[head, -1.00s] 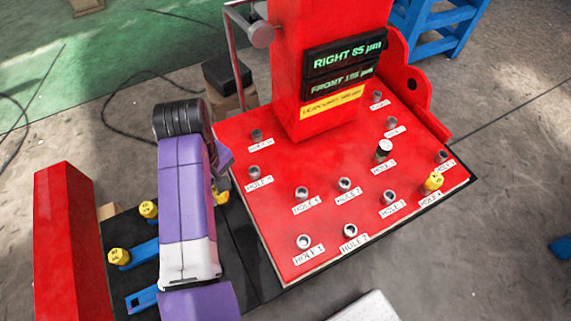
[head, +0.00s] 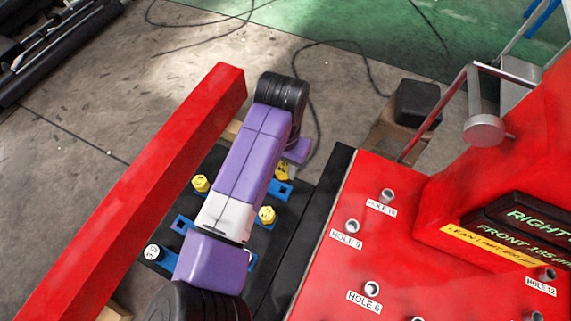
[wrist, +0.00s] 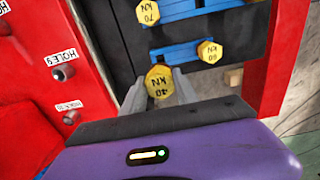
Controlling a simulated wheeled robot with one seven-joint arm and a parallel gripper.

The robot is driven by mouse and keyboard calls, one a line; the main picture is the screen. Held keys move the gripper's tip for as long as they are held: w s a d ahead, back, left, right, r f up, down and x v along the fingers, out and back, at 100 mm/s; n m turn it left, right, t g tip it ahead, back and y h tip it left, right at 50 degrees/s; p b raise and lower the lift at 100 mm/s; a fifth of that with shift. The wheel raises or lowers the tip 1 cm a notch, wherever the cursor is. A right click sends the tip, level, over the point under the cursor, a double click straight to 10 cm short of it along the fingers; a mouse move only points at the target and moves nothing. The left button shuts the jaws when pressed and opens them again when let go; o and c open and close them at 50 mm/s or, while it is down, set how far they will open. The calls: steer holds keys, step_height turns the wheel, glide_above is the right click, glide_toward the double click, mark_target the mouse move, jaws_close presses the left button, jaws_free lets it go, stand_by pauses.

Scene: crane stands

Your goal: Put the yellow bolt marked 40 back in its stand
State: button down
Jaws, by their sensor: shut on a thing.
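The yellow bolt marked 40 (wrist: 159,84) sits between the two fingertips of my gripper (wrist: 160,92) in the wrist view, head facing the camera. My gripper is shut on it. In the head view the held bolt (head: 282,171) shows as a small yellow patch just right of my purple arm, above a blue stand piece (head: 281,189) on the black base. My gripper is mostly hidden behind the arm there. Whether the bolt touches or enters the stand cannot be told. The bolts marked 70 (wrist: 148,12) and 60 (wrist: 209,51) stand near blue holders.
A long red beam (head: 135,205) runs along the left of the black base (head: 318,205). The red plate (head: 335,272) with labelled holes is on the right. A white-topped bolt (head: 153,252) stands at the near left. A black box (head: 417,103) lies beyond.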

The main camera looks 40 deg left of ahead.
mark_target(282, 175)
steer(key=shift+r+p, duration=0.2)
steer(key=shift+p, duration=0.35)
steer(key=shift+f+b, duration=1.55)
steer(key=shift+f, duration=1.5)
steer(key=shift+f, duration=0.15)
steer(key=shift+f+b, duration=0.65)
steer(key=shift+f, duration=0.85)
steer(key=c, duration=0.9)
jaws_free()
steer(key=shift+s, duration=0.1)
steer(key=shift+o, duration=0.2)
step_height(282, 175, up, 5)
steer(key=p, duration=0.5)
